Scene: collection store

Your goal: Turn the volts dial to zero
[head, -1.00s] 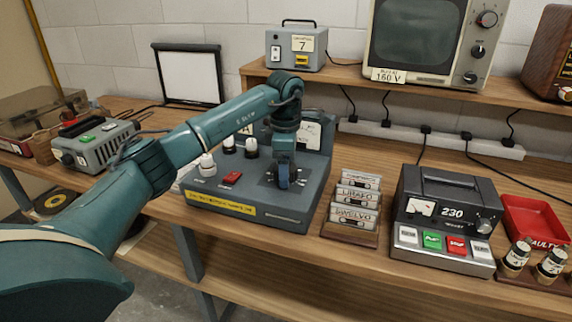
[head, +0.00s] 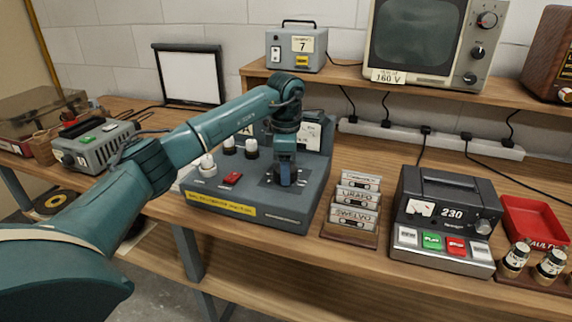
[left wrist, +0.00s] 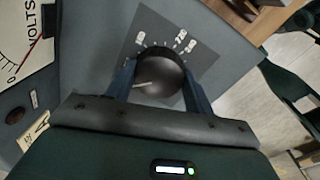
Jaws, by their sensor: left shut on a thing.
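The volts dial (left wrist: 158,72) is a round dark knob on a darker square plate with white number labels, in the left wrist view. Its pale pointer line aims toward the lower left of that view. My left gripper (left wrist: 158,84) has one blue finger on each side of the knob and is shut on it. In the head view my left gripper (head: 285,180) reaches down to the right part of the grey console (head: 262,219) and hides the dial. A white VOLTS meter (left wrist: 22,40) with a red needle and a 0 mark is partly in the left wrist view. My right gripper is not in view.
A red tray (head: 535,220) is at the far right.

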